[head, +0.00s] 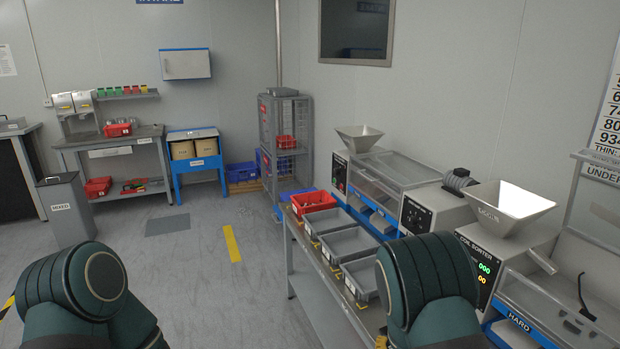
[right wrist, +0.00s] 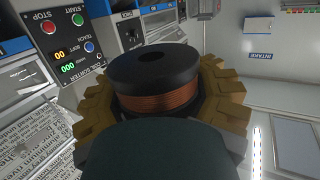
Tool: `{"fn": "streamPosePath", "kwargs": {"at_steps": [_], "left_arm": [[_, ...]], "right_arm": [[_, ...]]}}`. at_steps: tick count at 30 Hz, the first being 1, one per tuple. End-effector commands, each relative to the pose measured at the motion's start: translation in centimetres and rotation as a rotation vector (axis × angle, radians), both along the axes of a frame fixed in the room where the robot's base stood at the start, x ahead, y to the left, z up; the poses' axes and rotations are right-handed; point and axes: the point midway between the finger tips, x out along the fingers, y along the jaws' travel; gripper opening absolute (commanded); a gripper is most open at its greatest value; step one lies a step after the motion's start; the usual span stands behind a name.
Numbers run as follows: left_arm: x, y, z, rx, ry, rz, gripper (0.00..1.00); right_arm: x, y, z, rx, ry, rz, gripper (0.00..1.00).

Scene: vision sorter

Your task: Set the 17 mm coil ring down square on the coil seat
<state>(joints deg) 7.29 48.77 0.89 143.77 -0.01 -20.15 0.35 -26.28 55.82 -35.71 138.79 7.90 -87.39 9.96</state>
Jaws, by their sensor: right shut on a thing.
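The coil ring (right wrist: 155,103) shows in the right wrist view as a black flanged spool with a copper winding and a hole in its top. My right gripper (right wrist: 165,88) is shut on it, with yellow-brown ridged fingers on both sides. The picture is tilted, so I cannot tell how level the ring is. I cannot pick out the coil seat in either view. The head view shows my left arm at the lower left, but its gripper is out of frame.
The coil sorter (head: 472,262) stands at the right with a hopper (head: 500,205) on top; its panel (right wrist: 66,50) shows in the right wrist view. Grey trays (head: 350,243) and a red bin (head: 313,201) line the bench. The floor at left centre is mostly clear.

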Motion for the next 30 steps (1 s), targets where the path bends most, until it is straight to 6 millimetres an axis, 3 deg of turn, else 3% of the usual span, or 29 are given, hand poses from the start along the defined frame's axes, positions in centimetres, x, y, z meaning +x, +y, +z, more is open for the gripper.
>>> {"fn": "streamPosePath", "kwargs": {"at_steps": [7,30], "left_arm": [[0.0,0.0,0.0,0.000,0.000,0.000,0.90],[0.0,0.0,0.0,0.000,0.000,0.000,0.90]], "right_arm": [[-0.9,1.9,0.0,-0.001,-0.003,0.100,0.09],[-0.8,1.8,0.0,-0.001,-0.005,0.098,0.09]]}}
